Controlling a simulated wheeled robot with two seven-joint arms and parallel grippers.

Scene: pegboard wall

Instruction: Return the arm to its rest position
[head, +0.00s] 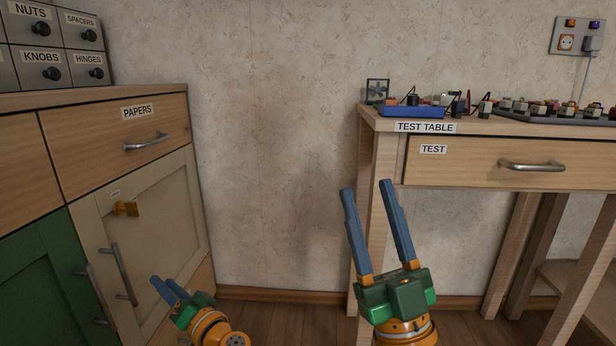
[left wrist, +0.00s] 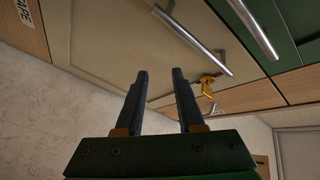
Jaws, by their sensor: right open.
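My left gripper (head: 163,282) is low at the left in the head view, in front of the cream cabinet door (head: 150,215). In the left wrist view my left gripper (left wrist: 160,72) has its two dark fingers apart with nothing between them. My right gripper (head: 367,184) points upward at lower centre, in front of the test table's left leg in the picture. Its blue fingers are apart and empty. Most of both arms is out of view.
The test table (head: 590,128) at right carries a blue tray (head: 412,112) and small parts. Bare wall fills the gap between.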

